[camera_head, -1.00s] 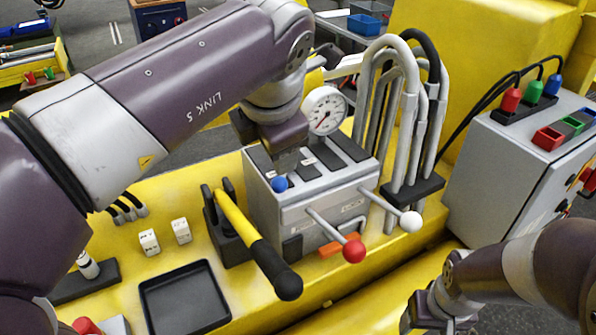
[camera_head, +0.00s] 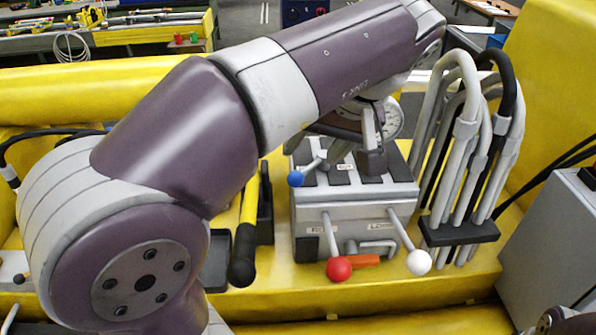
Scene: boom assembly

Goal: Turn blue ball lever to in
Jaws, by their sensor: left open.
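The blue ball lever (camera_head: 296,179) is on the left end of the grey control box (camera_head: 355,215). Its ball points left and toward me, and its short rod runs back to the box top. My left gripper (camera_head: 356,155) hangs over the box top, right of the blue ball and apart from it. It is open, with its fingers pointing down; my forearm hides part of it. I cannot tell whether a finger touches the lever's rod. The in marking is not readable.
A red ball lever (camera_head: 339,269) and a white ball lever (camera_head: 418,262) stick out from the box front. A yellow lever with a black grip (camera_head: 244,250) stands left. Grey and black hoses (camera_head: 465,150) rise right.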

